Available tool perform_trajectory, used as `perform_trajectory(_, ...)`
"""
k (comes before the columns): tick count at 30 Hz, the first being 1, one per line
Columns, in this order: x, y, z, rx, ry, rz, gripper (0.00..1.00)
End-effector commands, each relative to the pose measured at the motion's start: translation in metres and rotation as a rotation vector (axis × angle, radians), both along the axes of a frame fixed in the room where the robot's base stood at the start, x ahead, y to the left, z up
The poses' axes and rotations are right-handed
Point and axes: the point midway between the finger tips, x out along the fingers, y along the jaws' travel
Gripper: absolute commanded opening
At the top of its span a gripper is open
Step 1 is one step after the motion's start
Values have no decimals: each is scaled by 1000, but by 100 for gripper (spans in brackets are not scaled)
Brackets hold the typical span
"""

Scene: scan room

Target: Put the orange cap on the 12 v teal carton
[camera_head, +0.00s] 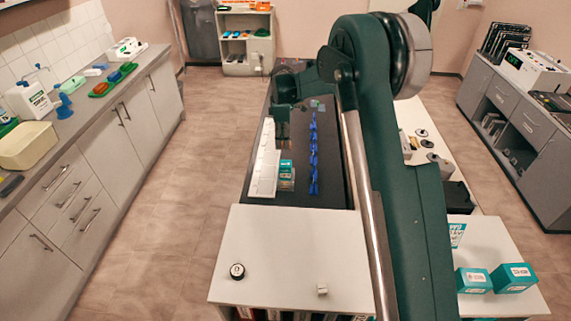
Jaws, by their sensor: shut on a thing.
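My gripper (282,134) points down over the dark mat on the middle table, beyond a small teal carton (286,166). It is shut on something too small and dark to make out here. The small teal carton stands on the mat beside a white strip, apart from the gripper in this view. Two larger teal cartons (473,280) (514,277) with white labels stand at the front right of the white table. I cannot read a 12 V marking on any carton. I cannot pick out an orange cap at the gripper.
A row of blue pieces (314,155) lies along the dark mat, right of the white stepped strip (264,160). My arm hides part of the right side.

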Motion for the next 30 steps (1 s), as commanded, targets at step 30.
perform_trajectory(30, 4, 3, -56, 0, 0, -2, 15)
